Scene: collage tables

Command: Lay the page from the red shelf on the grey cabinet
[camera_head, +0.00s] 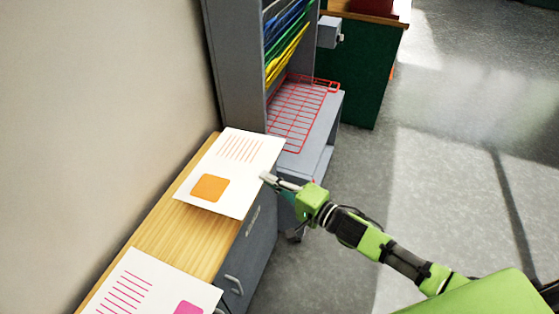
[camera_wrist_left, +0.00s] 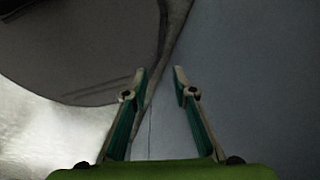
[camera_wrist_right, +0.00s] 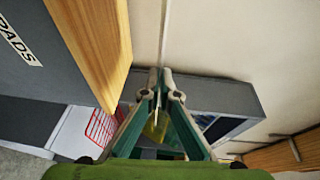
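A white page (camera_head: 225,165) with orange lines and an orange square is level over the wooden top of the grey cabinet (camera_head: 180,240). It overhangs the front edge; I cannot tell whether it touches the top. My right gripper (camera_head: 268,178) is closed on the page's right edge. In the right wrist view its fingertips (camera_wrist_right: 161,80) nearly meet, with the page seen edge-on as a thin line. The red wire shelf (camera_head: 303,105) of the grey rack is empty. My left gripper (camera_wrist_left: 160,80) is open and empty, outside the head view.
A second page (camera_head: 140,290) with magenta marks lies on the near end of the cabinet top. Blue, green and yellow wire shelves (camera_head: 285,50) are above the red one. A green cabinet (camera_head: 362,75) stands behind the rack. Open floor (camera_head: 450,190) lies at right.

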